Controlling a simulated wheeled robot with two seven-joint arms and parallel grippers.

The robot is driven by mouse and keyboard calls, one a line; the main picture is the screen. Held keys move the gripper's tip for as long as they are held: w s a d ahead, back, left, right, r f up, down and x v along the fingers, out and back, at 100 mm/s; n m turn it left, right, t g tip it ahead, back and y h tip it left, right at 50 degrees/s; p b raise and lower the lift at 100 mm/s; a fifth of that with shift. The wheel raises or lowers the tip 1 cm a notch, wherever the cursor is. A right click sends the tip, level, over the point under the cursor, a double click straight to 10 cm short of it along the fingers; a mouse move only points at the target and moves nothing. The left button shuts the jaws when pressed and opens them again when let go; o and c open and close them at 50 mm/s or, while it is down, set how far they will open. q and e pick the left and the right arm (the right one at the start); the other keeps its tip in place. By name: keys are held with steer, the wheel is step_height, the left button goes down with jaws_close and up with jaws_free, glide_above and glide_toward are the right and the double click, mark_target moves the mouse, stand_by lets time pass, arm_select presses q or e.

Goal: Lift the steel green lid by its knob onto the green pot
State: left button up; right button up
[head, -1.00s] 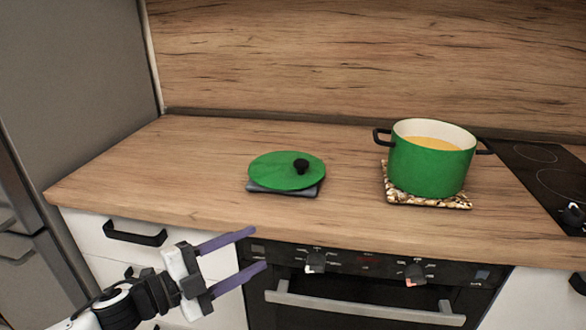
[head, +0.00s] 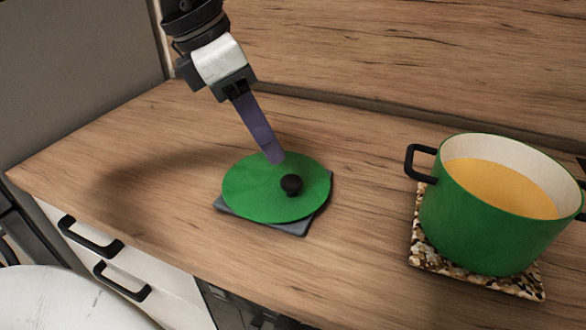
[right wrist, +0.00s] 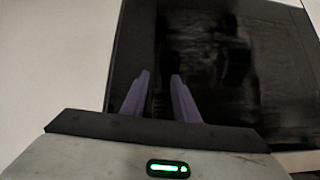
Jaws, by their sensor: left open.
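The green lid (head: 255,190) lies on a dark grey flat trivet (head: 290,227) on the counter, its black knob (head: 291,185) facing up. My left gripper (head: 273,157) points down over the lid's far edge, behind and slightly left of the knob. It is open and empty; its purple fingers overlap from this angle, and its exact height above the lid is unclear. The green pot (head: 470,222) stands uncovered at the right, with yellow-orange contents. My right gripper (right wrist: 158,90) is open and empty in the right wrist view, facing a dark glossy panel.
The pot rests on a patterned mat (head: 440,262), and its black handle (head: 420,163) sticks out toward the lid. Bare wooden counter (head: 365,190) separates lid and pot. The wooden splashback (head: 400,60) rises behind. Drawers with black handles (head: 90,238) are below the front edge.

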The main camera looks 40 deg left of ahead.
mark_target(290, 180)
arm_select(q)
steer(key=shift+s+d+x, duration=0.1)
steer(key=shift+d+x, duration=0.05)
steer(key=shift+x, duration=1.35)
steer(key=shift+s+d+x, duration=0.1)
steer(key=shift+d+x, duration=0.05)
steer(key=shift+x, duration=1.35)
steer(key=shift+s+d+x, duration=0.1)
steer(key=shift+d+x, duration=0.05)
steer(key=shift+x, duration=1.3)
steer(key=shift+c, duration=0.5)
jaws_close()
